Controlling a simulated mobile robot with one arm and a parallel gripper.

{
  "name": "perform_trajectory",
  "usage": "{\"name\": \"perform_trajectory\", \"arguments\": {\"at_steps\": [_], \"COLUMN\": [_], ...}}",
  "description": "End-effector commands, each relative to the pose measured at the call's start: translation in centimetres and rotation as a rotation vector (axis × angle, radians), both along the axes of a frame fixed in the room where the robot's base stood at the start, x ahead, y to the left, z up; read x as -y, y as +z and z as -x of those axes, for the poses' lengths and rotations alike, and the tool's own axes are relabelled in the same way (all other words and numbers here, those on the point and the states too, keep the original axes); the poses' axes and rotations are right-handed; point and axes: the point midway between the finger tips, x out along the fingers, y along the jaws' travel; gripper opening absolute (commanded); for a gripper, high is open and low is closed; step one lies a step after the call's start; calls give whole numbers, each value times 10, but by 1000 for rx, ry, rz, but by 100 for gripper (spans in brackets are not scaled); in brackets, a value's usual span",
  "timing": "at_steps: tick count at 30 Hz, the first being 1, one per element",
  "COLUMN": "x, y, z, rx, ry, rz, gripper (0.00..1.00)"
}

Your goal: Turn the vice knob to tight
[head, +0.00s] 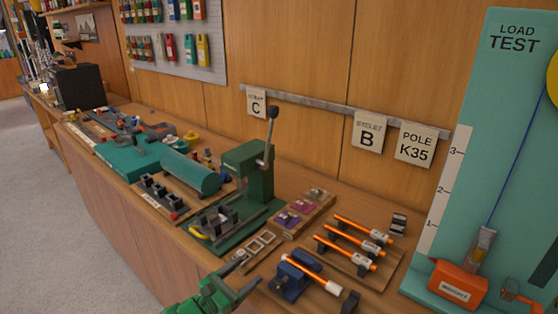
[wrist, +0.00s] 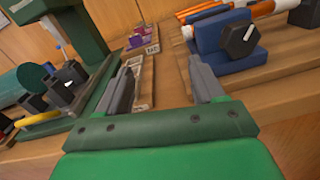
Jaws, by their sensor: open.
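The blue vice (head: 290,282) sits on the front of the bench with an orange pole (head: 318,274) lying in it. In the wrist view the vice (wrist: 210,34) is at the upper right. Its black many-sided knob (wrist: 239,42) faces the camera and has a short, slanted white mark. No tight marking is readable. My gripper (head: 248,273) is open and empty, just left of the vice in the head view. In the wrist view its two grey fingers (wrist: 162,75) are apart, with the knob beyond and right of the right finger, not between them.
A green press (head: 255,172) with a lever stands behind and left of my gripper. A wooden rack holds orange poles (head: 345,247) behind the vice. Small frames (head: 262,243) and purple pieces (head: 290,216) lie nearby. The load test board (head: 490,130) stands at the right.

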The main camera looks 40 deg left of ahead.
Motion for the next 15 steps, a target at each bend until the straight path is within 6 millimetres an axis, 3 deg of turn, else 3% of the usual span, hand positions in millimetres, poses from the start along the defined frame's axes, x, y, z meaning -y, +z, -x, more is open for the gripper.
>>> {"name": "perform_trajectory", "arguments": {"at_steps": [15], "x": [-27], "y": [48], "z": [-55], "rx": [-171], "ry": [-29], "rz": [-331], "gripper": [68]}}
